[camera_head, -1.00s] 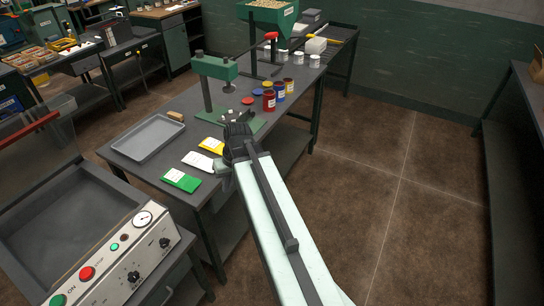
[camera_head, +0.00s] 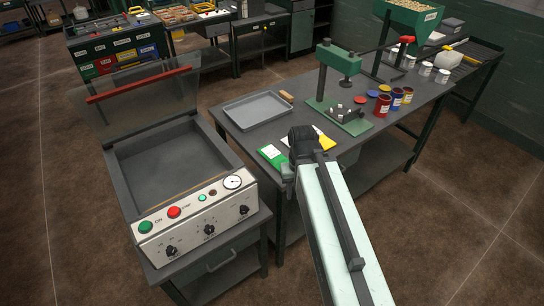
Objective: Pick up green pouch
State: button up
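The green pouch (camera_head: 272,156), with a white label, lies flat on the dark workbench (camera_head: 237,132) near its front-left edge. A yellow pouch (camera_head: 325,141) lies to its right, partly behind my arm's end. A sliver of a white pouch may show between them; my arm hides most of it. My gripper (camera_head: 303,142) is just right of the green pouch in the picture. Its fingers are turned away from the camera, so I cannot see whether they are open or touch anything.
A grey tray (camera_head: 258,108) lies behind the pouches. A green press (camera_head: 341,68) and red, blue and yellow jars (camera_head: 383,104) stand to the right. A sealing machine (camera_head: 180,165) with a raised clear lid stands at the left, close to the bench. Open floor lies at the right.

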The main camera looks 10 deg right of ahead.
aim_at(270, 152)
jog(key=k, duration=1.3)
jog(key=u, duration=0.85)
jog(key=i, duration=1)
jog(key=z, duration=0.05)
